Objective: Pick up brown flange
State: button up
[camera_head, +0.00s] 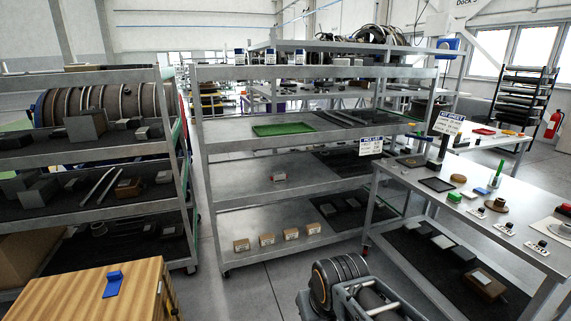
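A brown flange-like part (496,205), a round disc with a raised hub, lies on the top of the grey metal table (412,176) at the right. A flatter brown disc (458,178) lies farther back on the same tabletop. Both are small in this view, so fine detail is hard to tell. Parts of my arm show at the bottom middle, apart from the table. My gripper's fingers do not show.
Small white-based parts (505,228), a green bottle (496,174) and a dark tray (437,185) share the tabletop. A shelf rack (235,139) with a green tray (283,129) stands left of the table. A wooden box (75,290) stands at lower left. Grey floor (265,285) shows between.

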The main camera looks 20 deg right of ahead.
aim_at(498, 205)
jog(key=z, duration=0.6)
jog(key=i, duration=2)
jog(key=z, duration=1.7)
jog(key=i, duration=1.45)
jog(key=z, duration=0.55)
